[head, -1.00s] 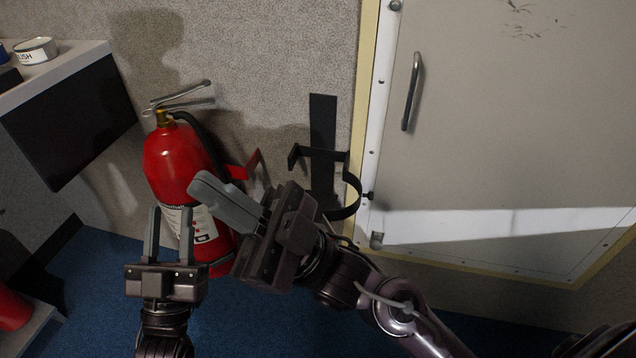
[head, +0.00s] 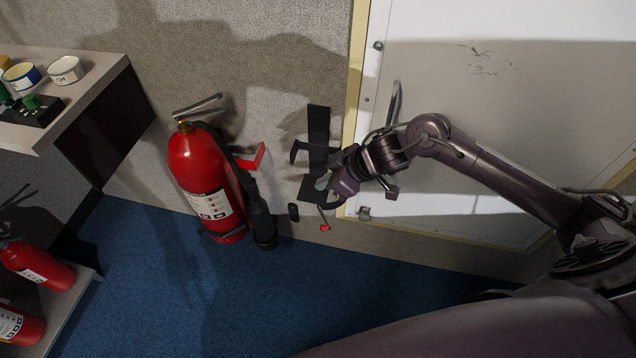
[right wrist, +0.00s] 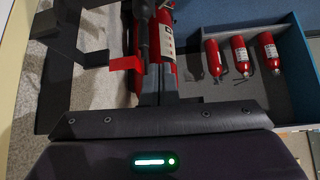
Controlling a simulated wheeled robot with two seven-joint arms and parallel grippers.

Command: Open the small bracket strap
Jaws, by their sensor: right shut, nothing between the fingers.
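A black bracket (head: 319,125) is fixed to the wall between the red fire extinguisher (head: 195,160) and the door; a short black arm (head: 300,150) sticks out to its left. Its lower part is partly hidden by my right gripper (head: 322,186), which is in front of it, shut and empty. I cannot tell whether they touch. In the right wrist view the shut fingers (right wrist: 158,92) point toward the extinguisher (right wrist: 166,50), with the black bracket (right wrist: 62,65) at left. A red bracket piece (head: 252,158) sits beside the extinguisher. My left gripper is out of view.
The door (head: 540,110) is behind my right arm. A red-tipped small part (head: 324,227) and a small black part (head: 293,212) are below the bracket. A counter (head: 100,75) and several smaller extinguishers (head: 35,265) stand at left. Blue floor (head: 270,310) is clear.

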